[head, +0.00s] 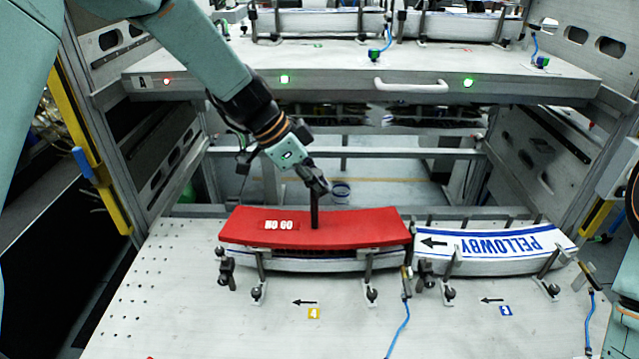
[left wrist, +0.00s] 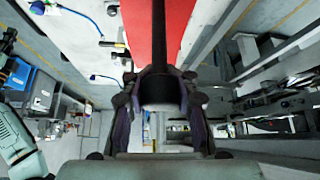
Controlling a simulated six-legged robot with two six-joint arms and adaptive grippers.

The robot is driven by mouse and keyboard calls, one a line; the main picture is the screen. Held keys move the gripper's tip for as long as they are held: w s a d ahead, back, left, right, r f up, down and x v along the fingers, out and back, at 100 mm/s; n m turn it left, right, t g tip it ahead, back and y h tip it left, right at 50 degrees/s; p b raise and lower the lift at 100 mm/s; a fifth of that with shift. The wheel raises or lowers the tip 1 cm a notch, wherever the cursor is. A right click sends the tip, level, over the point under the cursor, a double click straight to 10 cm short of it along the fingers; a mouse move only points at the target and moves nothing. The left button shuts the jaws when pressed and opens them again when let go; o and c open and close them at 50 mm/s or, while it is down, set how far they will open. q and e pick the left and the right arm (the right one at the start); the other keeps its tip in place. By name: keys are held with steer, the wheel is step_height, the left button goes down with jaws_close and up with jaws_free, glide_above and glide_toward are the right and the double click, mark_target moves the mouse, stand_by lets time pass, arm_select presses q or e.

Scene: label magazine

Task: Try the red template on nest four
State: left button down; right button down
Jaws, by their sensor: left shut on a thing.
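The red template (head: 362,228), a curved plate marked "NO GO", is over nest four (head: 310,263), whose yellow "4" tag (head: 314,313) is on the table in front. My left gripper (head: 317,187) is shut on the template's upright black post. In the left wrist view the fingers (left wrist: 160,100) close round the post, with the red plate (left wrist: 137,30) beyond. The template looks nearly level and lined up with the nest. A dark gap shows under its front edge; I cannot tell whether it touches. It hides the nest's top. My right gripper is out of view.
Close on the right, a neighbouring nest holds a white label stack (head: 500,248) printed "PELLOWBY". Clamps and blue cables (head: 399,330) stand along the front of the nests. An upper shelf (head: 350,62) with a handle is behind. The perforated table (head: 170,290) is clear at left.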

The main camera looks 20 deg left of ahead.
arm_select(q)
steer(key=c, duration=1.2)
jaws_free()
steer(key=shift+w+a, duration=0.1)
steer(key=shift+w, duration=0.05)
steer(key=shift+o, duration=1.3)
steer(key=shift+f, duration=0.1)
